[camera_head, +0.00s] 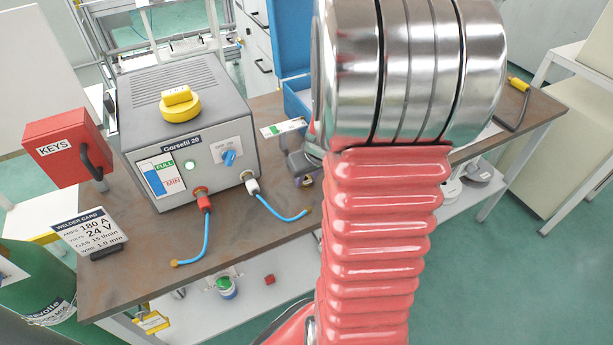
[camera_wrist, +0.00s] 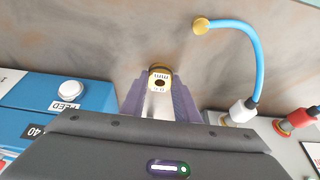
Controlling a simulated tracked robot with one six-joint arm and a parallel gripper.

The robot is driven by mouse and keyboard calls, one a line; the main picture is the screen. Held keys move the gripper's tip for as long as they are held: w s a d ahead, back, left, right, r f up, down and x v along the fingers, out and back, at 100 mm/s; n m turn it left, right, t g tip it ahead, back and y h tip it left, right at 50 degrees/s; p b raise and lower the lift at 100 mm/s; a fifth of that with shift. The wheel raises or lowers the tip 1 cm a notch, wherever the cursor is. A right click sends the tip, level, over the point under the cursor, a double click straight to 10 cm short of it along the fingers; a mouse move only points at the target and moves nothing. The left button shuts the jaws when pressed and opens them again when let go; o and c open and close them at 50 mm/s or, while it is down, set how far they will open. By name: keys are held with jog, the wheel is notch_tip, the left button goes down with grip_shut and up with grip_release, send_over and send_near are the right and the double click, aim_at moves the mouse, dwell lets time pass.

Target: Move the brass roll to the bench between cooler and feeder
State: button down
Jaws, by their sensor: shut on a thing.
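My gripper (camera_wrist: 159,98) has purple fingers shut on the brass roll (camera_wrist: 160,71), whose dark-centred end shows between the fingertips in the wrist view. In the head view my gripper (camera_head: 303,168) is low over the brown bench (camera_head: 260,225), partly behind my red arm. I cannot tell whether the roll touches the bench. The grey cooler (camera_head: 185,130), marked Gorsefil 20, stands left of my gripper. The blue feeder (camera_head: 290,40) is behind it, partly hidden by my arm. In the wrist view the feeder (camera_wrist: 50,110) is at left and the cooler (camera_wrist: 275,135) at right.
Two blue hoses (camera_head: 281,213) run from the cooler's front onto the bench. A red KEYS box (camera_head: 66,148) and a welder card (camera_head: 90,230) stand at the left. A yellow-ended cable (camera_head: 518,85) lies at the bench's right end. Bare bench shows ahead of the fingers.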

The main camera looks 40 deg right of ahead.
jog(key=shift+f, duration=0.1)
jog(key=c, duration=1.4)
grip_release()
jog(key=shift+o, duration=0.2)
jog(key=v, duration=1.2)
